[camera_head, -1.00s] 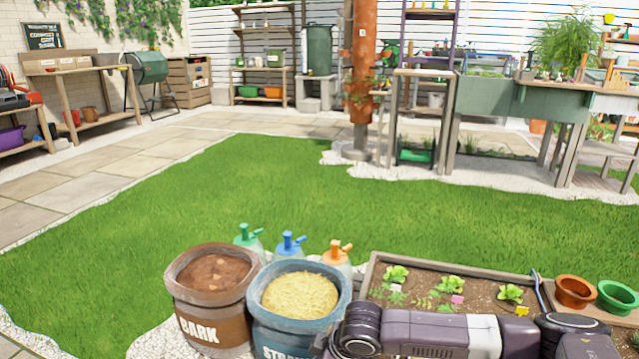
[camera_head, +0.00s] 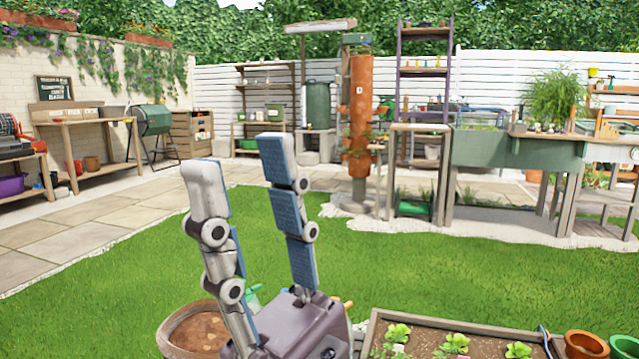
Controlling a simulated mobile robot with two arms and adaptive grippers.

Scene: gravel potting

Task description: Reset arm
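My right gripper (camera_head: 240,170) stands upright in the lower middle of the head view. Its two blue-padded fingers point up and are spread apart, with nothing between them. It is open and empty. Its dark palm covers most of the area where the straw sack and spray bottles stand. My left gripper is not in view.
The bark sack (camera_head: 178,338) is partly cut off at the bottom edge. A wooden planting bed (camera_head: 480,326) with seedlings lies at the lower right. Beside it are a brown pot (camera_head: 585,345) and a green pot (camera_head: 622,346). The lawn (camera_head: 420,270) beyond is clear.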

